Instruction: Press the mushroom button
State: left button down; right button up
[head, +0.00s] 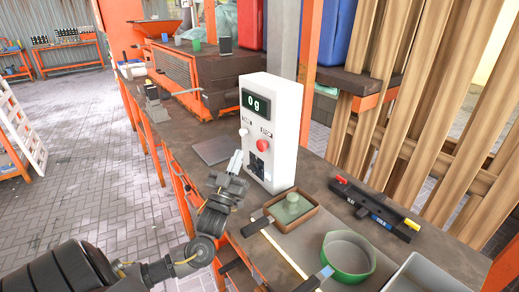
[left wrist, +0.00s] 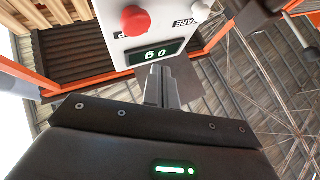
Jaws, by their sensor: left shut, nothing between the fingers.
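The red mushroom button (head: 263,144) sits on the front of an upright white control box (head: 287,110). A green-lit display (head: 255,102) above it reads "0 g", and a small white button (head: 242,132) is to its left. My left gripper (head: 236,160) is shut and empty, in front of the box, left of and a little below the red button, apart from it. In the left wrist view the box appears upside down, with the red button (left wrist: 134,20) beyond and left of the shut fingers (left wrist: 160,85). The white button (left wrist: 201,10) there is labelled "TARE".
On the bench are a brown tray (head: 309,211) holding a green lump, a green round pan (head: 348,256), a black level-like tool (head: 375,207) and a flat grey plate (head: 214,149). Wooden planks (head: 430,90) lean at the right. The floor at left is mostly open.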

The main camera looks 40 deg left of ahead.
aim_at(262, 145)
pick_arm(q)
jog(key=w, duration=0.2)
jog(key=w+d, duration=0.1)
jog(key=w, duration=0.1)
jog(key=shift+d+b, duration=0.1)
jog(key=shift+b, duration=0.2)
pick_arm(e)
jog(key=shift+s+d+f, duration=0.2)
jog(key=shift+d, duration=0.2)
jog(key=shift+s+d+f, duration=0.15)
jog(key=shift+d+f, duration=0.05)
jog(key=shift+d, duration=0.15)
jog(key=shift+a, duration=0.65)
jog(key=shift+w+d, duration=0.1)
jog(key=shift+d, duration=0.05)
jog(key=shift+d, duration=0.45)
jog(key=shift+a, duration=0.45)
pick_arm(q)
jog(key=shift+w, duration=0.2)
pick_arm(e)
jog(key=shift+a, duration=0.1)
